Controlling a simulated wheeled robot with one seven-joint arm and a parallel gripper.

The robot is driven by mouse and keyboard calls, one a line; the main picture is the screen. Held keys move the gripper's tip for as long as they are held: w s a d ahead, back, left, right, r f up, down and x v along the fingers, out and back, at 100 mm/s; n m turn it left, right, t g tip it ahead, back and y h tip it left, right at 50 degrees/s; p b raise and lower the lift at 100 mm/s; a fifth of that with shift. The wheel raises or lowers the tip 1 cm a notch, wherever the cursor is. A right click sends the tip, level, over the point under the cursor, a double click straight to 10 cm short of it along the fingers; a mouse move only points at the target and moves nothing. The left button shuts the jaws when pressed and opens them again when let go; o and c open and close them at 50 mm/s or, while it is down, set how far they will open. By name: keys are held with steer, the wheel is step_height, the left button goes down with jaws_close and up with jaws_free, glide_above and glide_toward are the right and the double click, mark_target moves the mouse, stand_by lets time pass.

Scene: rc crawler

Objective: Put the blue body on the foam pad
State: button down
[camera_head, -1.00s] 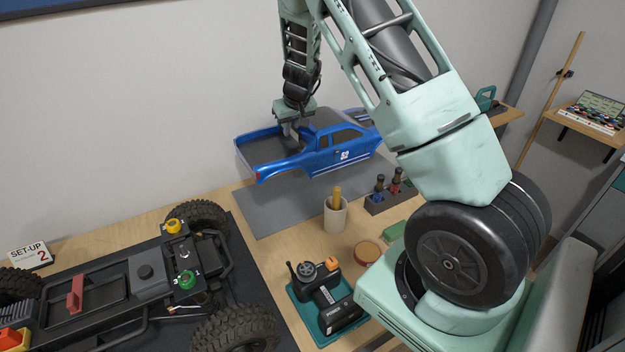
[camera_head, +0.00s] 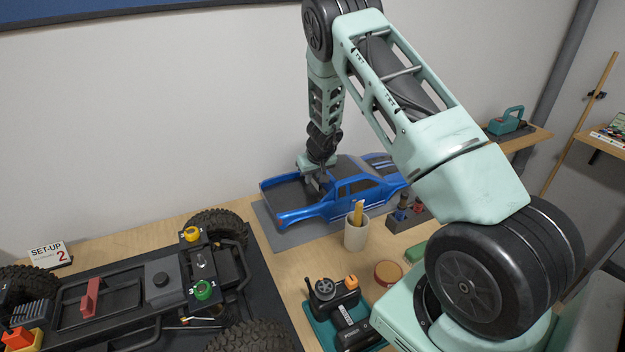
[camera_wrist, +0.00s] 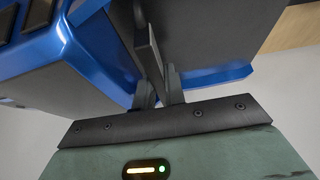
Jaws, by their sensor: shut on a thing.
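The blue body (camera_head: 345,196) is a blue pickup truck shell with a dark bed, seen at the back of the bench in the head view. It is upright over the grey foam pad (camera_head: 276,235), and its lower edge looks at or very near the pad. I cannot tell whether it touches. My gripper (camera_head: 318,182) is at the truck's bed, shut on the body. In the wrist view my gripper's fingers (camera_wrist: 158,92) close on a thin dark part between blue body panels (camera_wrist: 45,55). Most of the pad is hidden under the body.
A beige cup (camera_head: 356,236) with a yellow-handled tool stands in front of the body. A dark tool holder (camera_head: 405,222) stands to its right. A wheeled chassis (camera_head: 130,290) fills the left front. A teal tray (camera_head: 325,335) holds a controller. A wall rises behind.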

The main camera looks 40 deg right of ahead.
steer(key=shift+f, duration=0.45)
steer(key=c, duration=1.5)
jaws_free()
